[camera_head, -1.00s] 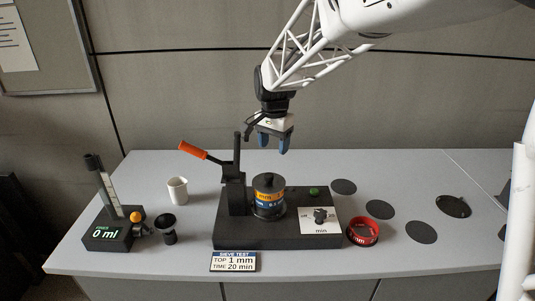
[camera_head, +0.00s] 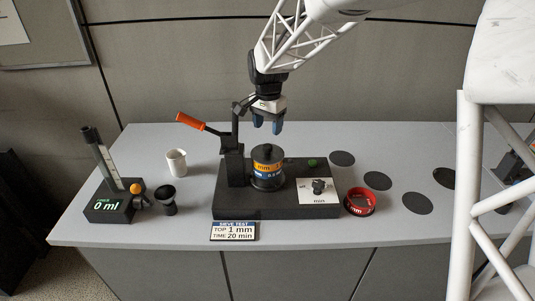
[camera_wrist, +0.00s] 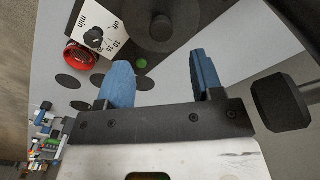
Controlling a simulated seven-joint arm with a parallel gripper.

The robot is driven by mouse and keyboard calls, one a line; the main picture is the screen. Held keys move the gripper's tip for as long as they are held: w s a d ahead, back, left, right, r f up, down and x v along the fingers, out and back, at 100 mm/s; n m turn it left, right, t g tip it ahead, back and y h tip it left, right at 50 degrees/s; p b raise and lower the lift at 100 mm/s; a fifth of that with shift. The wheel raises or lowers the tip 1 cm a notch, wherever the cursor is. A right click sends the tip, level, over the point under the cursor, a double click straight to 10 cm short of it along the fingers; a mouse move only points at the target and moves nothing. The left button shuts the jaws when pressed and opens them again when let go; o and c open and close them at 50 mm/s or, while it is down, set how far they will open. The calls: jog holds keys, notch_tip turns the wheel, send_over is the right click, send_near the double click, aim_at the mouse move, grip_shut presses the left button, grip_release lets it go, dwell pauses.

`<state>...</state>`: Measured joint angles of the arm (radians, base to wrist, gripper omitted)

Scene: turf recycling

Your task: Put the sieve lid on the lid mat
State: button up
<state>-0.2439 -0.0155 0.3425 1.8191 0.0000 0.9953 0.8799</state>
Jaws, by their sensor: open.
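The sieve lid (camera_head: 268,157) is a black disc with a small knob, on top of the sieve stack (camera_head: 268,175) with orange and blue bands. It also shows from above in the wrist view (camera_wrist: 150,38). My gripper (camera_head: 267,130) is open and empty, just above the lid's knob and apart from it. In the wrist view its blue fingers (camera_wrist: 160,76) are spread, with the lid beyond them. Several dark round mats lie right of the shaker, among them a back one (camera_head: 342,158), a middle one (camera_head: 377,180) and a front one (camera_head: 417,203). I cannot tell which is the lid mat.
The stack stands on the black shaker base (camera_head: 265,207), beside an upright post with an orange handle (camera_head: 190,121). A red sieve ring (camera_head: 360,202) lies right of the base. A white cup (camera_head: 176,162), black cup (camera_head: 166,200) and volume meter (camera_head: 108,208) stand left.

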aim_at(267, 145)
jog(key=shift+f, duration=1.55)
jog(key=shift+f, duration=0.1)
jog(key=shift+f, duration=2.5)
jog(key=shift+c, duration=0.4)
jog(key=c, duration=1)
jog(key=shift+w+r, duration=0.1)
jog(key=shift+c, duration=0.2)
